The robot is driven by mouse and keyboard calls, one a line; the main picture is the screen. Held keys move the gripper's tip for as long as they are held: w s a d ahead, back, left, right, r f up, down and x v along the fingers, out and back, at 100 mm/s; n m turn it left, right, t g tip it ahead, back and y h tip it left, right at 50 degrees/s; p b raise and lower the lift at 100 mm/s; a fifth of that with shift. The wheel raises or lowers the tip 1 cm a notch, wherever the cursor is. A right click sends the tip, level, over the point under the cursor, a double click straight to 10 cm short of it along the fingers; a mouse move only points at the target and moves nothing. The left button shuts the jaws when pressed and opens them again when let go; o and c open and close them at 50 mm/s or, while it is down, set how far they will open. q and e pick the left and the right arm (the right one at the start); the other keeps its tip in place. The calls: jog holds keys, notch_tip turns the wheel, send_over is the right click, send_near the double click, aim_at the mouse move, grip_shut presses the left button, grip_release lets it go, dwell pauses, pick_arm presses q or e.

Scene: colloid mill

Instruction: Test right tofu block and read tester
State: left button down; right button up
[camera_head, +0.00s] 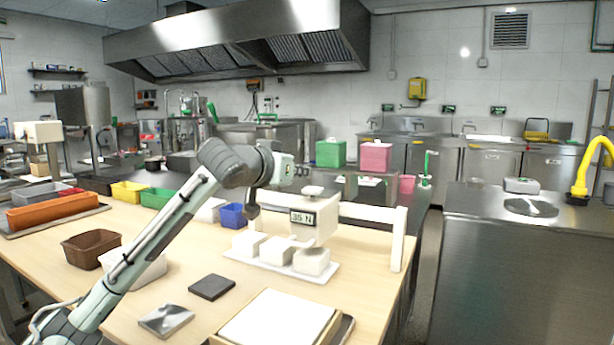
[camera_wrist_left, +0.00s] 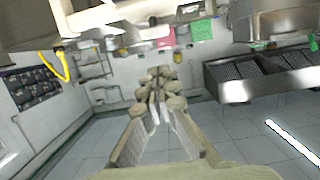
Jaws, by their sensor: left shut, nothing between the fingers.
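Three white tofu blocks stand in a row on a white tray (camera_head: 265,262): a left block (camera_head: 248,243), a middle block (camera_head: 277,250) and the right tofu block (camera_head: 311,262). The white tester (camera_head: 322,232) with a knob (camera_head: 313,190) on top stands over the right part of the row. Its display (camera_head: 302,218) reads 35 N. Its foot is close above the right block; I cannot tell whether they touch. My right gripper is not in view.
A white rail and post (camera_head: 399,240) stand right of the tester. A dark slab (camera_head: 212,287), a metal plate (camera_head: 166,320) and a white board (camera_head: 278,318) lie in front. Brown (camera_head: 91,248), yellow (camera_head: 129,191), green (camera_head: 160,198) and blue (camera_head: 232,215) bins stand on the table.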

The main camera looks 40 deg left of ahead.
pick_arm(q)
jog(key=v, duration=0.6)
jog(key=shift+b, duration=0.3)
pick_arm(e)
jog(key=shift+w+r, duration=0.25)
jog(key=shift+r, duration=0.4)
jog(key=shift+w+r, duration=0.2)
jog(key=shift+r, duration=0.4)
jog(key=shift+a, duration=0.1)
